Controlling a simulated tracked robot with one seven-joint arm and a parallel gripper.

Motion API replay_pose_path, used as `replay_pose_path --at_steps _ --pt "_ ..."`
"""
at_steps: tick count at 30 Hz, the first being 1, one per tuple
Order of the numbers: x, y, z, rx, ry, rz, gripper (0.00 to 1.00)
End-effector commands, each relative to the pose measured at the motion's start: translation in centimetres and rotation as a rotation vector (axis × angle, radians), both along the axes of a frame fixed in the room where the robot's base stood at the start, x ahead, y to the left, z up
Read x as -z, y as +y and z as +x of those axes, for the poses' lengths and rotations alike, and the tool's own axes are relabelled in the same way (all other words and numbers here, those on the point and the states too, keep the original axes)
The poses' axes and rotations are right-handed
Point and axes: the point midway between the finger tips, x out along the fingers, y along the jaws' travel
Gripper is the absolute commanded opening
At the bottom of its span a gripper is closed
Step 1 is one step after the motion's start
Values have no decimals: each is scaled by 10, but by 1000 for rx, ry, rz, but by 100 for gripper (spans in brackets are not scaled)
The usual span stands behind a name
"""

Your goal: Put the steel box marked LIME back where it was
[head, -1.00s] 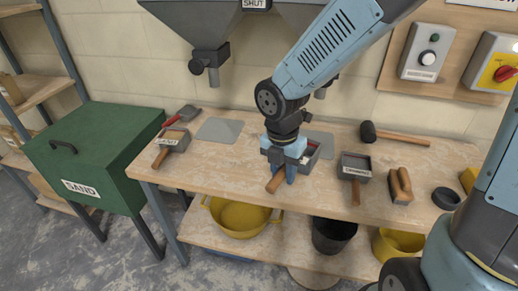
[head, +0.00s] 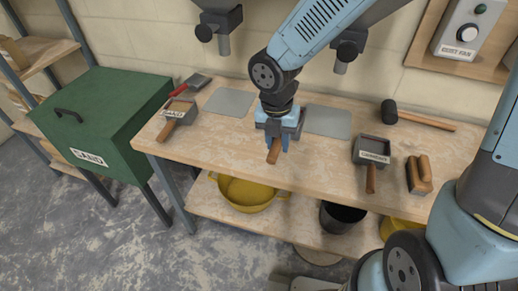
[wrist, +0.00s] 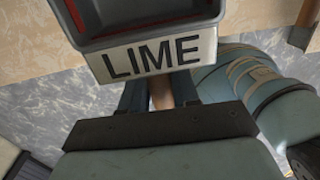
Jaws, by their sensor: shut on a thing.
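The steel box marked LIME (wrist: 105,18) shows close up in the wrist view, its label facing the camera and a red patch inside it. In the head view it is mostly hidden behind my gripper, with a grey part (head: 299,117) showing at the right. My gripper (head: 275,141) is shut on the box's wooden handle (head: 273,153), which points toward the bench's front edge. The box is between two grey plates, the left plate (head: 230,102) and the right plate (head: 328,121). I cannot tell whether it touches the bench.
On the bench (head: 325,170), a similar handled box (head: 181,110) stands left and another (head: 372,147) right. A red-handled trowel (head: 192,83), a black mallet (head: 390,111) and a wooden float (head: 419,175) lie around. A green SAND bin (head: 105,115) stands left. Hopper spouts hang behind.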

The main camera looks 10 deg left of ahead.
Motion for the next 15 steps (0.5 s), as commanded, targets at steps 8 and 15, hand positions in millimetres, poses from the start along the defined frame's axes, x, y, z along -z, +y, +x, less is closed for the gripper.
replay_pose_path --at_steps 8,15 --pt "23 30 23 -3 2 -1 0" --pt "52 48 38 -3 2 -1 0"
